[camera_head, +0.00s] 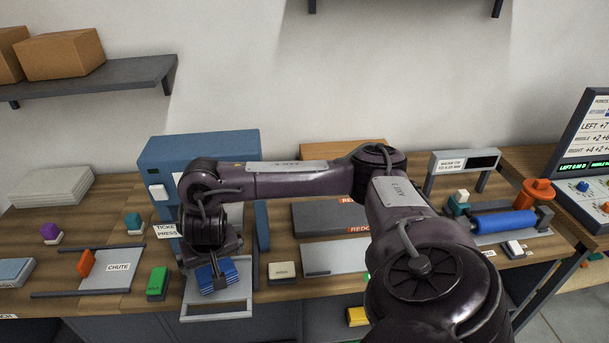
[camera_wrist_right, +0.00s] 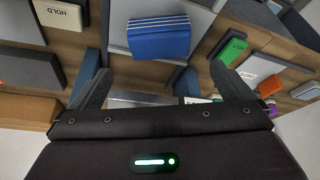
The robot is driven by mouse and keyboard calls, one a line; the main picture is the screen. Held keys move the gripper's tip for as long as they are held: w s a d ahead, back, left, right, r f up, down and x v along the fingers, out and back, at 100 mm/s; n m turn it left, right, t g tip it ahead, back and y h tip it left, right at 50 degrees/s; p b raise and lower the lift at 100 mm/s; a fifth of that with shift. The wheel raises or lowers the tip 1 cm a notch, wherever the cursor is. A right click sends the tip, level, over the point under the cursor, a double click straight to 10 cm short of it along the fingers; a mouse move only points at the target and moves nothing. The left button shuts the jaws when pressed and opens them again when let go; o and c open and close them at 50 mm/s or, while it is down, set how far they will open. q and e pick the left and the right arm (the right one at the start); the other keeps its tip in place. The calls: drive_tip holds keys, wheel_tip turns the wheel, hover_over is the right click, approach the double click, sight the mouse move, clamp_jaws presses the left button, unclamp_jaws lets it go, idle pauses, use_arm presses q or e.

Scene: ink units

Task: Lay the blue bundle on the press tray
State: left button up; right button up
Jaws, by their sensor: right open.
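The blue bundle (camera_head: 226,270) is a small stack of blue slips over the front part of the grey press tray (camera_head: 232,308). In the right wrist view the bundle (camera_wrist_right: 160,42) appears to lie flat on the tray (camera_wrist_right: 203,18). My right gripper (camera_head: 216,277) is just above and beside the bundle, pointing down, and partly hides it in the head view. In the right wrist view its fingers (camera_wrist_right: 164,88) are spread wide, with nothing between them and the bundle beyond their tips. My left gripper is in neither view.
The blue ticket press (camera_head: 190,150) stands behind the tray. A green block (camera_head: 157,282) is to its left and a HOLD block (camera_head: 282,271) to its right. An orange piece (camera_head: 86,262) stands by the chute plate (camera_head: 110,275). A blue roller (camera_head: 503,222) is at the right.

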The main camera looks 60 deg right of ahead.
drive_tip(key=w+a+f+n+t+y, duration=0.15)
drive_tip(key=a+n+y, duration=0.9)
drive_tip(key=a, duration=2.05)
drive_tip(key=w+d+f+m+t+h, duration=0.1)
drive_tip(key=d+f, duration=0.3)
drive_tip(key=f, duration=0.4)
drive_tip(key=w+d+f+m+t+h, duration=0.1)
drive_tip(key=d+f+m, duration=0.15)
drive_tip(key=f, duration=0.55)
drive_tip(key=s+d+f+h, duration=0.1)
drive_tip(key=s+d+f, duration=0.25)
drive_tip(key=f, duration=0.35)
drive_tip(key=s+d+f+h, duration=0.1)
drive_tip(key=s+d+f, duration=0.1)
drive_tip(key=d+f, duration=0.3)
drive_tip(key=s+d+f+g+h, duration=0.1)
drive_tip(key=s+d+f+g, duration=0.15)
drive_tip(key=s+f, duration=0.6)
drive_tip(key=s+d+f+g+h, duration=0.1)
drive_tip(key=s+d+f+h, duration=0.15)
drive_tip(key=s+f, duration=0.65)
drive_tip(key=s+d+f+g, duration=0.1)
drive_tip(key=s+f, duration=0.1)
drive_tip(key=s, duration=0.7)
drive_tip(key=s+d+f+g+h, duration=0.1)
drive_tip(key=s+d+f+g, duration=0.1)
drive_tip(key=s, duration=0.8)
drive_tip(key=shift+s+f+n, duration=0.15)
drive_tip(key=shift+s+n, duration=0.15)
drive_tip(key=shift+n, duration=0.1)
